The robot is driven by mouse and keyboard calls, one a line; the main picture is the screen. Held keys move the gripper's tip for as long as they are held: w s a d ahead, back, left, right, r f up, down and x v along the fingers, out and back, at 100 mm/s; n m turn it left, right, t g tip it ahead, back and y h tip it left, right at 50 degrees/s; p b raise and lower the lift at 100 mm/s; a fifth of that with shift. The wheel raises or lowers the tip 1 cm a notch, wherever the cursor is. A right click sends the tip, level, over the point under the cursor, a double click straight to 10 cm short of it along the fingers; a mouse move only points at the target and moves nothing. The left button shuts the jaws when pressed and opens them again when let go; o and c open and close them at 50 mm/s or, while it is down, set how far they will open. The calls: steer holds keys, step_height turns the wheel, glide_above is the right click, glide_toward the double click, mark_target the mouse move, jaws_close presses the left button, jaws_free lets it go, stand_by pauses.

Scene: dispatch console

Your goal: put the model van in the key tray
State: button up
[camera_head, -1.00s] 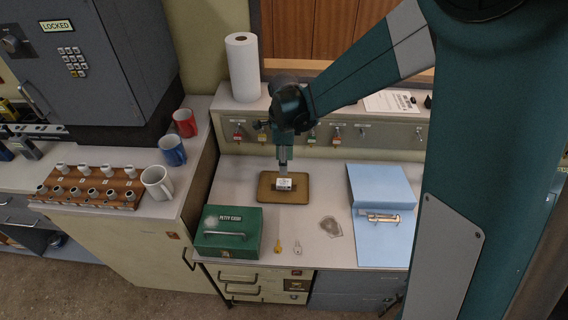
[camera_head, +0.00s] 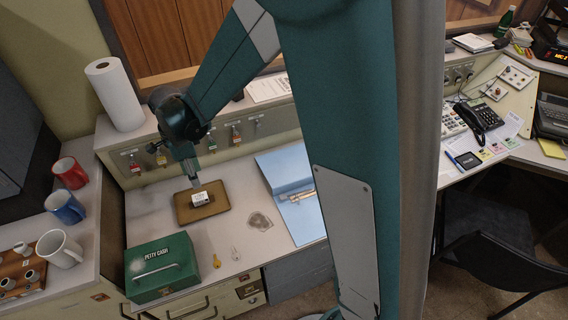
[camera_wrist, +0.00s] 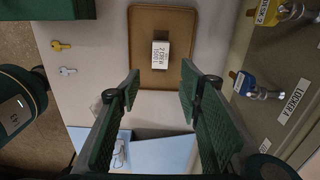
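The key tray appears to be the shallow brown tray (camera_head: 184,217) on the desk; it also shows in the wrist view (camera_wrist: 144,75). A small white block with dark printed text (camera_head: 201,198) sits in it, apart from the tray's edges. My gripper (camera_head: 194,181) is above the tray, pointing down. In the wrist view its fingers (camera_wrist: 160,82) are wide apart and empty, with the block beyond the tips.
A green petty cash box (camera_head: 160,268), two keys (camera_head: 217,261) and a blue clipboard or binder (camera_head: 290,190) lie around the tray. A key-hook panel (camera_head: 225,140) stands behind. Mugs (camera_head: 64,206) stand at left.

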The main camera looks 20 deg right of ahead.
steer(key=s+d+r+n+t, duration=0.2)
steer(key=s+d+r+n, duration=0.25)
steer(key=d+r, duration=0.25)
steer(key=s+d+r+n+t, duration=0.1)
steer(key=s+d+r+n, duration=0.35)
steer(key=d+r, duration=0.3)
steer(key=s+d+r+n+t, duration=0.2)
steer(key=s+d+n, duration=0.2)
steer(key=s, duration=0.3)
steer(key=s+d+r+n+t, duration=0.2)
steer(key=s+d+n, duration=0.2)
steer(key=s+d, duration=0.2)
steer(key=shift+s+d+r+n, duration=0.25)
steer(key=shift+s+d+n, duration=0.1)
steer(key=shift+s, duration=0.65)
stand_by(0.3)
